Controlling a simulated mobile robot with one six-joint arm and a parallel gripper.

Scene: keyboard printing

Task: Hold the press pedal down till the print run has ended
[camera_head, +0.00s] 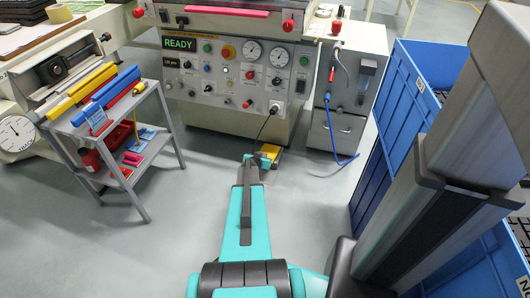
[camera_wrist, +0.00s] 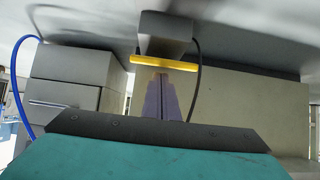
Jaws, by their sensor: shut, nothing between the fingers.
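The press pedal (camera_head: 271,151) lies on the floor before the press, with a yellow top and a black cable running up to the machine. In the wrist view it shows as a grey body with a yellow edge (camera_wrist: 165,63). My gripper (camera_head: 251,159) is low, just in front of and slightly left of the pedal. In the wrist view its shut, empty fingers (camera_wrist: 161,76) point at the yellow edge and end close to it. I cannot tell whether they touch it. My arm hides part of the pedal. The press display (camera_head: 180,44) reads READY in green.
The press (camera_head: 238,117) with gauges and buttons stands behind the pedal. A grey cart (camera_head: 153,150) with coloured bars stands left. A grey cabinet (camera_head: 335,132) with a blue hose and blue crates (camera_head: 400,125) stand right. The floor (camera_head: 195,205) around my arm is clear.

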